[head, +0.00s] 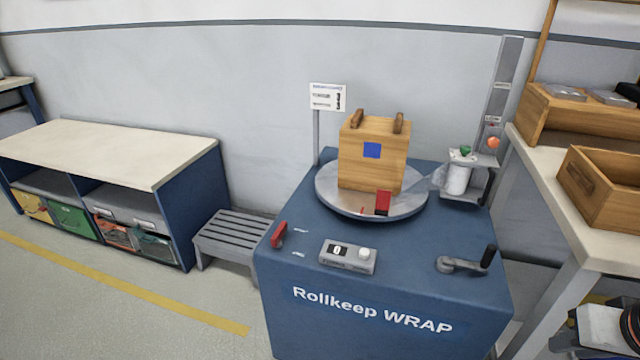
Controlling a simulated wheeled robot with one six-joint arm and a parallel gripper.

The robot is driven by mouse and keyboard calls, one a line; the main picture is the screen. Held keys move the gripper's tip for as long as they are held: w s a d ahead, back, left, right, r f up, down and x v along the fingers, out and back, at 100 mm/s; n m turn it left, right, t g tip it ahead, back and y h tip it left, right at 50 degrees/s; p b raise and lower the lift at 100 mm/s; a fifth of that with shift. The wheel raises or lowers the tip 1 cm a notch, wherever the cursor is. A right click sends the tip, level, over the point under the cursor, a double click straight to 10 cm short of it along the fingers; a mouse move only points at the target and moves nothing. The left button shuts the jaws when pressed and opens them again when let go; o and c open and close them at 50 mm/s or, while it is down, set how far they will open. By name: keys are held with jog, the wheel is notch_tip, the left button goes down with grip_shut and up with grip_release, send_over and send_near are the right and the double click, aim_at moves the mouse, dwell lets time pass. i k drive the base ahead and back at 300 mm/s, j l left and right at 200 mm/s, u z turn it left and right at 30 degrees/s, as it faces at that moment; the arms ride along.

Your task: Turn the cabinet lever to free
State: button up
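The blue cabinet (375,290), lettered "Rollkeep WRAP", stands in the middle of the head view. A red lever (279,235) is at the left of its top, tilted up to the right. Two small white labels (299,231) lie just right of the lever, too small to read. A round metal turntable (335,196) on the cabinet carries a wooden box (372,165) with a blue square and two handles. A red block (383,203) is at the turntable's front edge. My gripper's fingers do not show.
A grey counter box (348,256) reading 0 and a black-handled crank (468,262) sit on the cabinet top. A film roll (458,180) stands beside a post at right. A slatted step (236,235) is at left; a bench (585,225) with an open crate is at right.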

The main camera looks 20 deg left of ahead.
aim_at(276, 242)
jog(key=u, duration=1.25)
jog(key=i, duration=0.2)
